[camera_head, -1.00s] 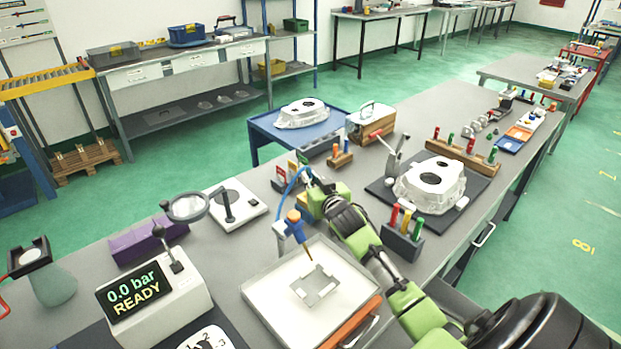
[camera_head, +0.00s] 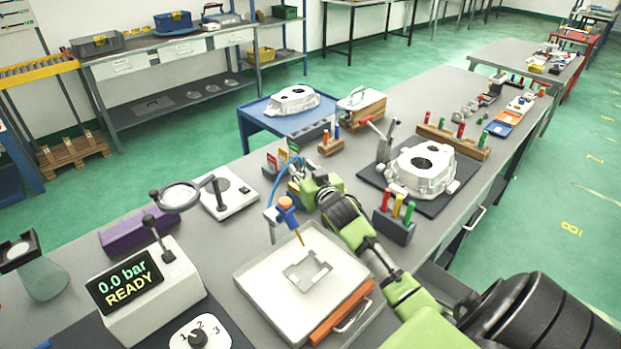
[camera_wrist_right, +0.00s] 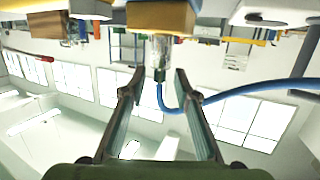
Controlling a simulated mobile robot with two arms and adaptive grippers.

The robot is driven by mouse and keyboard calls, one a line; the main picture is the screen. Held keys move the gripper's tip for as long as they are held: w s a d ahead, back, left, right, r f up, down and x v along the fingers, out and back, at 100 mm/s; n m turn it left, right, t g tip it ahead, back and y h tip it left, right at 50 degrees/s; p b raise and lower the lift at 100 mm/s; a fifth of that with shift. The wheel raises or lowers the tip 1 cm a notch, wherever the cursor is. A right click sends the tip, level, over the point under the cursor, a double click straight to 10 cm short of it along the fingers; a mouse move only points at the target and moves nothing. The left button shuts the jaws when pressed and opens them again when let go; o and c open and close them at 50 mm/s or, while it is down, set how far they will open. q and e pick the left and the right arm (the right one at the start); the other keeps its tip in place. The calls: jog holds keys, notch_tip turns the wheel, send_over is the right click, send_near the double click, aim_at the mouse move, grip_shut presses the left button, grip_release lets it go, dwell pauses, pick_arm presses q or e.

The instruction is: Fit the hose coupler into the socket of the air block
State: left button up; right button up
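My right gripper (camera_wrist_right: 160,72) points at the coupler end of a blue hose in the wrist view, which is upside down. The hose coupler (camera_wrist_right: 158,50), clear and metallic, lies between the fingertips with a small gap on each side, so the fingers look open. The blue hose (camera_wrist_right: 240,88) bends away from it to the right. An orange-brown block (camera_wrist_right: 162,17) is at the coupler's other end; I cannot tell whether they touch. In the head view the right gripper (camera_head: 303,180) is beside the hose (camera_head: 278,175), its fingertips mostly hidden. I cannot identify the air block or its socket surely. My left gripper is not in view.
A white tray (camera_head: 258,287) with a metal plate lies in front, an orange-and-blue nozzle (camera_head: 287,205) above it. The display box (camera_head: 150,305) reads "0.0 bar READY". Coloured tags (camera_head: 280,160) stand close to the gripper. A casting (camera_head: 422,170) lies on a dark mat to the right.

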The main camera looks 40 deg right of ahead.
jog(key=v, duration=1.1)
jog(key=shift+w, duration=0.1)
